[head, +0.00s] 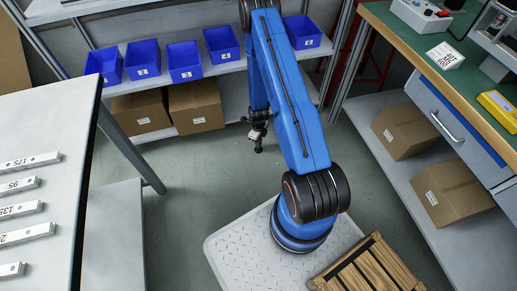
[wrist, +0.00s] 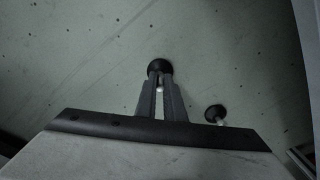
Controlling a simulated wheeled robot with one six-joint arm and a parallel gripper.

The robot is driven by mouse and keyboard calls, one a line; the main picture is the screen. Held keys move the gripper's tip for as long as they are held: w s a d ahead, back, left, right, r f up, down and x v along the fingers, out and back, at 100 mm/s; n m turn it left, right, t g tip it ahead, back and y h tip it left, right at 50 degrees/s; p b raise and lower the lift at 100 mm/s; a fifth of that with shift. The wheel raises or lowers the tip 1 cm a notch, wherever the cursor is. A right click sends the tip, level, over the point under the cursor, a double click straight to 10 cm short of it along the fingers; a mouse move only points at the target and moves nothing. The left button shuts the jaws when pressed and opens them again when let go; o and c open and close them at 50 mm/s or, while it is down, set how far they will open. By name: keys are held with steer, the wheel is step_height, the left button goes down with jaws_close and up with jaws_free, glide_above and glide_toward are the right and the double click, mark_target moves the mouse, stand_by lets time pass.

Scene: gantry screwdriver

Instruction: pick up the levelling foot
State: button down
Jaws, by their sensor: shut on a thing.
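My gripper (wrist: 160,85) is shut on a levelling foot (wrist: 159,67), a black round pad with a pale stud between the fingertips. In the head view my gripper (head: 257,137) hangs below the blue arm, in front of the lower shelf, with a small dark piece at its tip. A second levelling foot (wrist: 214,112), also a black pad with a pale stud, shows to the right of the fingers in the wrist view, apart from them. Part of it is hidden by my gripper's body.
Blue bins (head: 185,60) stand on the rear shelf, with cardboard boxes (head: 195,105) below. A table with numbered bars (head: 25,183) is at left. A green-topped workbench (head: 425,50) is at right. A wooden crate (head: 368,268) is at the front. Grey floor is open around the arm.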

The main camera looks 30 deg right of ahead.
steer(key=shift+r, duration=0.1)
step_height(320, 180, up, 10)
steer(key=shift+f, duration=0.1)
stand_by(0.5)
